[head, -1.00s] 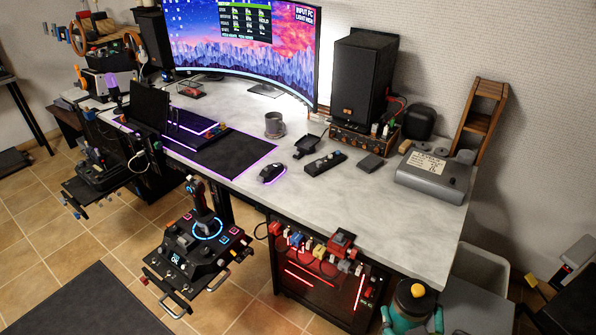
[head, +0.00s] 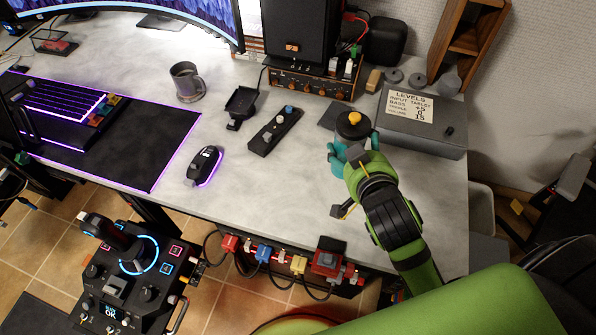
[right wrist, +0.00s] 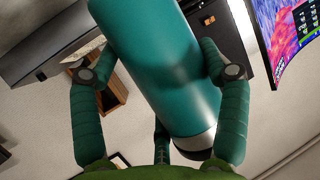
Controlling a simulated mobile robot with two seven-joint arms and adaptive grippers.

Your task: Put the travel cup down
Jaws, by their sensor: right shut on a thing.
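The travel cup has a dark lid with a yellow knob (head: 353,119). In the right wrist view its teal body (right wrist: 160,60) fills the middle. My right gripper (head: 343,155) has its teal fingers closed around the cup, and the fingers also show on both sides of it in the wrist view (right wrist: 158,75). The cup is over the right part of the pale desk (head: 270,205). Its base is hidden in the head view, so I cannot tell whether it touches the desk. My left gripper is not in view.
A grey levels box (head: 425,125) stands close to the right of the cup. A button strip (head: 276,130) and a dark flat pad (head: 335,118) lie to its left. A mouse (head: 204,166) and a grey mug (head: 187,82) are farther left.

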